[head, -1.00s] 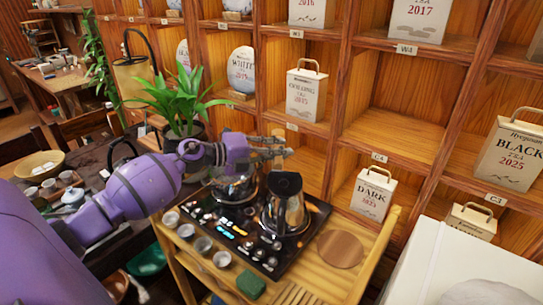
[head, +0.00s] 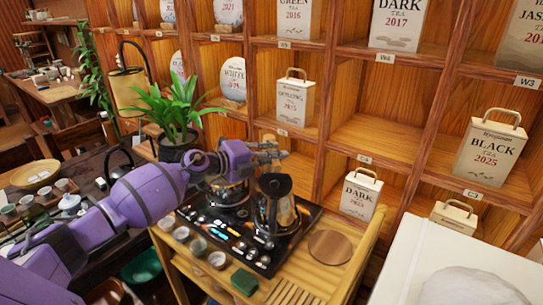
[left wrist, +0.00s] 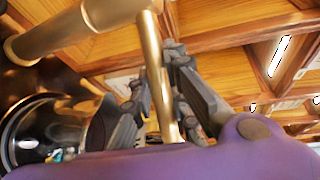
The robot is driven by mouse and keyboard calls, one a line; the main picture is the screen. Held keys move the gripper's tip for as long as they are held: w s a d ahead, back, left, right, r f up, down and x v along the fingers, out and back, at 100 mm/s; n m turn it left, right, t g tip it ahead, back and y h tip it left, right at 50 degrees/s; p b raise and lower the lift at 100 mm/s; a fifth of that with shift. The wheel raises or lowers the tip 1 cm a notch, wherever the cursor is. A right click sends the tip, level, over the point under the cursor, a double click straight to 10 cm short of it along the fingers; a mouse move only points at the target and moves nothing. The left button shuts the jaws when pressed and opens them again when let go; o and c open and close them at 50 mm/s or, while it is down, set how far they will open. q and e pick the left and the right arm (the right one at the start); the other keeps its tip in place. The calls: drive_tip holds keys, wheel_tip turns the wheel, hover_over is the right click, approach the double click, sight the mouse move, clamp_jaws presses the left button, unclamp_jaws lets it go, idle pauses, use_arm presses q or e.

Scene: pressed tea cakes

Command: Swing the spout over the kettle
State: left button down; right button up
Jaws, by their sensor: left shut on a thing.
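The spout is a gold metal tube (left wrist: 158,75) in the left wrist view. It runs between the fingers of my left gripper (left wrist: 172,105), which is shut on it. In the head view my left gripper (head: 272,154) is above and just behind the kettle, and the spout is too small to make out there. The dark, shiny kettle (head: 280,215) with a black top stands on the right part of a black tea tray (head: 300,236). A round shiny vessel (left wrist: 42,125) shows at the left of the wrist view; I cannot tell which one. My right gripper is not in view.
A second dark pot (head: 229,194) stands left of the kettle, under my left wrist. Small cups (head: 198,246) line the tray's front left. A round wooden coaster (head: 331,246) lies to the right. Wooden shelves with tea boxes (head: 292,102) rise close behind. A plant (head: 178,112) stands at left.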

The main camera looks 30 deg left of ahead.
use_arm(q)
drive_tip(key=c, duration=1.7)
unclamp_jaws()
drive_tip(key=shift+o, duration=0.2)
drive_tip(key=v, duration=1.2)
